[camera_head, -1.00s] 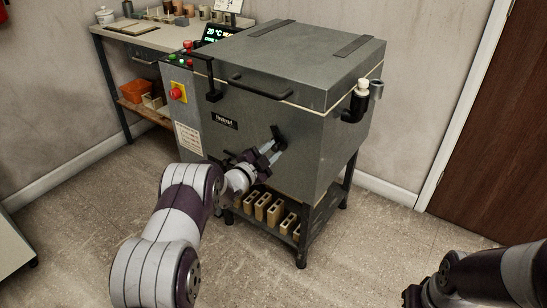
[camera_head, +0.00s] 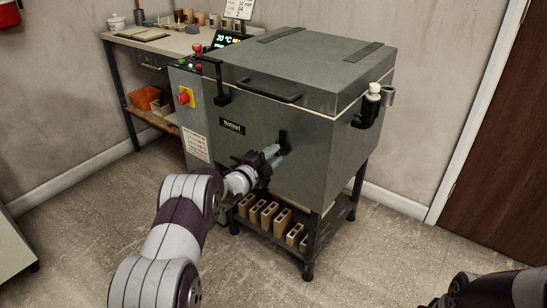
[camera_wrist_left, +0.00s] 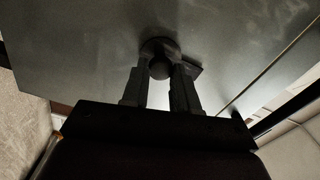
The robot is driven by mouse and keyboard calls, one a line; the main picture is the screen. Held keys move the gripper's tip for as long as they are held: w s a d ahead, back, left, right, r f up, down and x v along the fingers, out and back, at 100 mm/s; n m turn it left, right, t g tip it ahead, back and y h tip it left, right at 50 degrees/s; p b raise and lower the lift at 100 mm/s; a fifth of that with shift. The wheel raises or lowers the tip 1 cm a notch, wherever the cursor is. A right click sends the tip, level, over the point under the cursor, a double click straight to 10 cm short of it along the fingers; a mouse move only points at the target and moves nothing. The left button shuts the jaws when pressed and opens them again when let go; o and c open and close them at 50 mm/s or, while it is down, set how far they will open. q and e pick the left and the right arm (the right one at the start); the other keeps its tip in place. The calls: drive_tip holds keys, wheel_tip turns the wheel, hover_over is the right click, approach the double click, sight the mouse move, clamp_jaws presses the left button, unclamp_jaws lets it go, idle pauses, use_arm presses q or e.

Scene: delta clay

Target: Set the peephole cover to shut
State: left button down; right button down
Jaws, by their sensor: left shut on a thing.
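The grey kiln (camera_head: 290,110) stands on a dark stand, with its lid down. The peephole cover (camera_head: 283,138) is a small dark piece on the kiln's front face. My left gripper (camera_head: 277,152) reaches up to it, and its fingertips are at the cover. In the left wrist view, the two fingers of my left gripper (camera_wrist_left: 161,78) are closed on a dark rounded part of the cover (camera_wrist_left: 158,48). The fingers hide some of the cover, so I cannot tell whether the hole behind it is covered. My right arm shows at the lower right, but its fingers are not visible.
A black lid handle (camera_head: 268,88) and a latch (camera_head: 216,82) are on the kiln's front. A black elbow pipe with a white plug (camera_head: 370,103) sticks out at its right side. Tan bricks (camera_head: 266,215) lie on the shelf below. A workbench (camera_head: 160,38) stands behind left.

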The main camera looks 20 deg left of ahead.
use_arm(q)
drive_tip(key=c, duration=0.9)
unclamp_jaws()
drive_tip(key=shift+a, duration=0.1)
drive_tip(key=p+v, duration=0.4)
drive_tip(key=v, duration=0.8)
drive_tip(key=shift+s, duration=0.35)
drive_tip(key=shift+a, duration=0.1)
